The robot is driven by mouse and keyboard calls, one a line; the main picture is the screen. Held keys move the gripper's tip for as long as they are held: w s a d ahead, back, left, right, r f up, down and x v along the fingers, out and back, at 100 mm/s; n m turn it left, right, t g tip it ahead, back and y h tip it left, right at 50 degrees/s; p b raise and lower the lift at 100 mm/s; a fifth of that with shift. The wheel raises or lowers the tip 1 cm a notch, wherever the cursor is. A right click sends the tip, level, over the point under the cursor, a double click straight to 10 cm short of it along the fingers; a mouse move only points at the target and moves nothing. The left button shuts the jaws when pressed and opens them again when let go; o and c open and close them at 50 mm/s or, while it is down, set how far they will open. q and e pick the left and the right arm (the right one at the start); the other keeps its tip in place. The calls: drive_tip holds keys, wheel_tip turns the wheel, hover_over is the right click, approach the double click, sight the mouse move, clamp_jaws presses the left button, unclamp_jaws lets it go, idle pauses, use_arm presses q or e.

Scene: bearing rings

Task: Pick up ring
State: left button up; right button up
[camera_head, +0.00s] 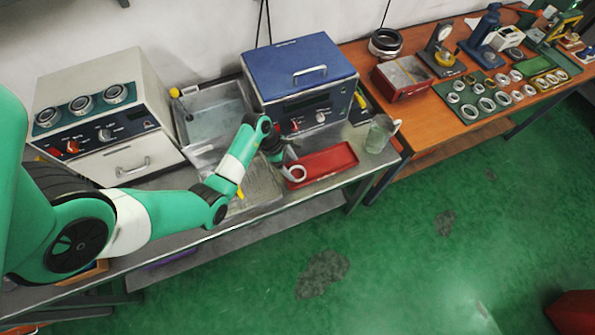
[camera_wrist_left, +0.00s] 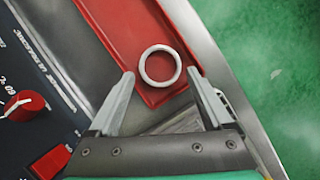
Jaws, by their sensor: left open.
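A light grey ring (camera_wrist_left: 178,66) lies flat at the near end of the red tray (camera_wrist_left: 130,35) in the left wrist view. In the head view the ring (camera_head: 303,173) shows at the left end of the red tray (camera_head: 330,165), partly behind my gripper. My left gripper (camera_wrist_left: 161,74) is open and empty, its two fingertips on either side of the ring's near edge in the picture. The fingers look apart from the ring; the height gap is hard to tell. In the head view the left gripper (camera_head: 288,163) hangs over the tray's left end. My right gripper is not in view.
A blue-lidded machine (camera_head: 300,70) stands right behind the tray, and a glass jug (camera_head: 378,135) to its right. A metal basin (camera_head: 212,110) is to the left. Several rings lie on a green mat (camera_head: 470,88) on the wooden table at right.

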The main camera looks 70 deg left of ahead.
sight(297, 172)
use_arm(q)
drive_tip(key=x, duration=0.3)
drive_tip(key=shift+f+b, duration=0.1)
drive_tip(key=shift+b, duration=0.3)
drive_tip(key=c, duration=1)
